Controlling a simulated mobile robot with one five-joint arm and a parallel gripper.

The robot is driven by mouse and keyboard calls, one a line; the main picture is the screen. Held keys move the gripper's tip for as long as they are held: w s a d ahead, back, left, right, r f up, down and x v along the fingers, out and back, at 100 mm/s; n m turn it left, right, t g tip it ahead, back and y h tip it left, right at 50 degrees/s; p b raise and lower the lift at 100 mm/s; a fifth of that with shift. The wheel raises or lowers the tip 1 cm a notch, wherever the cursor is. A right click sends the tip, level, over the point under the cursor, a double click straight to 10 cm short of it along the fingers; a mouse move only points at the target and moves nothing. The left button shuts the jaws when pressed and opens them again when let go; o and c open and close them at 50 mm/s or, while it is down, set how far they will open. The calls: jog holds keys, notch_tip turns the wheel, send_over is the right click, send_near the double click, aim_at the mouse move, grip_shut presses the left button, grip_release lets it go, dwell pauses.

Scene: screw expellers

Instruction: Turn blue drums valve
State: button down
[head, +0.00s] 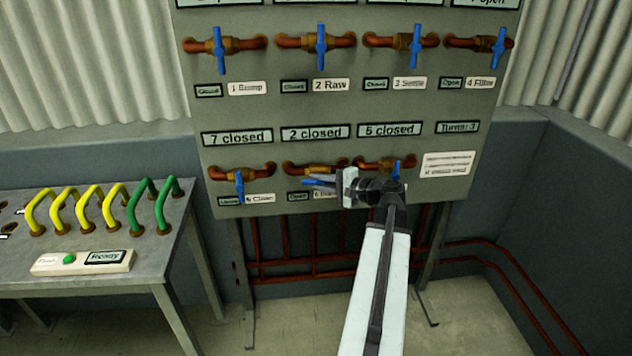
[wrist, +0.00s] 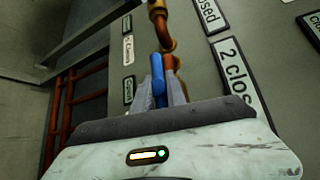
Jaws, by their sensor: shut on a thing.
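A blue valve handle (head: 308,183) is on the middle valve of the lower row, below the "2 closed" sign (head: 315,132). My gripper (head: 322,183) is shut on this handle, reaching it from the right. In the wrist view the handle (wrist: 158,72) stands between the two grey fingers (wrist: 161,90). The handle points sideways to the left. The label under the valve starts with "6" and is partly hidden by my gripper.
Other blue-handled valves sit on the panel: several in the upper row, one at lower left (head: 239,181) and one at lower right (head: 397,170), partly behind my gripper. A "Turns: 3" sign (head: 457,128) is at right. A bench (head: 110,265) with yellow and green handles stands left.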

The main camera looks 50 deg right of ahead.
jog(key=shift+d, duration=0.3)
jog(key=c, duration=1.4)
grip_release()
jog(key=shift+f, duration=0.1)
jog(key=shift+s, duration=0.1)
jog(key=p+v, duration=0.1)
jog(key=v, duration=0.6)
jog(key=shift+s, duration=0.3)
